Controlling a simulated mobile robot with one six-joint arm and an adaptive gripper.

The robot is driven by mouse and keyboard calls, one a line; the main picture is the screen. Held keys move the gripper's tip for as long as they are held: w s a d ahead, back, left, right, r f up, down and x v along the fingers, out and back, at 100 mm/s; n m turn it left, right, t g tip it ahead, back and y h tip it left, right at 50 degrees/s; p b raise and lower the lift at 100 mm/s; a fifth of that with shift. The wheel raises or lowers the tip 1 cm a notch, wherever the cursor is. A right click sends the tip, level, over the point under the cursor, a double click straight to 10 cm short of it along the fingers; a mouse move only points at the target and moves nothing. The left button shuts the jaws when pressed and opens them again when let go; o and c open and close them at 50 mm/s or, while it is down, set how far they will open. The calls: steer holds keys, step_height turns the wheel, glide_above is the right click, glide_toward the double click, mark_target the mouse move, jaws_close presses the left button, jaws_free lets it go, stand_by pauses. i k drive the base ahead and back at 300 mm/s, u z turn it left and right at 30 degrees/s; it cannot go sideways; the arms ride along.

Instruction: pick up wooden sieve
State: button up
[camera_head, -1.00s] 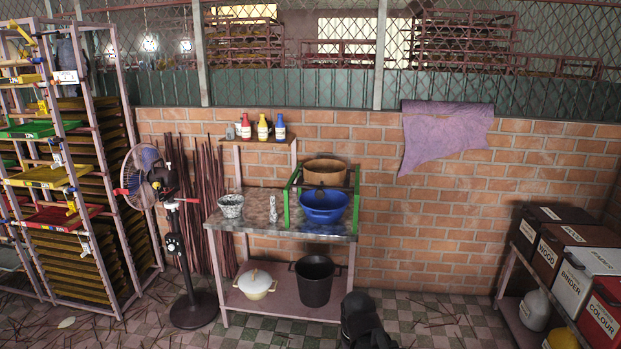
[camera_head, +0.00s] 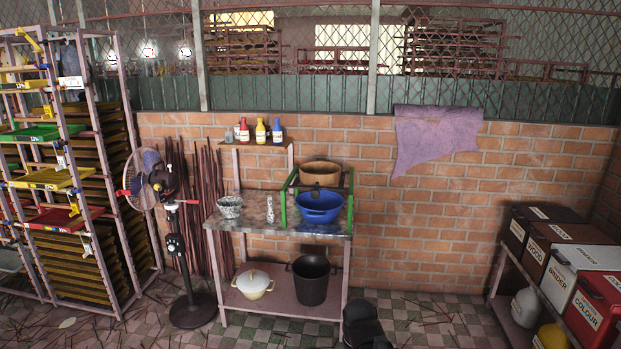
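The wooden sieve (camera_head: 321,171) is a round, brown, open-topped drum. It sits at the top of a green frame (camera_head: 284,205) at the right end of the metal-topped table (camera_head: 262,226). A blue bowl (camera_head: 320,208) sits below and in front of it, inside the frame. A dark part of my arm shows at the bottom edge, in front of the table. A small dark shape overlaps the sieve's lower front; I cannot tell what it is. My gripper's fingers cannot be made out.
A speckled bowl (camera_head: 230,206) and a small pale item (camera_head: 269,209) stand left on the table. A black pot (camera_head: 311,281) and white lidded pot (camera_head: 253,284) are on the lower shelf. A standing fan (camera_head: 173,245) is left; labelled boxes (camera_head: 590,309) are right. Tiled floor lies between.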

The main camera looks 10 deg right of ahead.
mark_target(326, 173)
steer(key=z, duration=0.1)
steer(key=i, duration=0.95)
steer(key=u, duration=0.05)
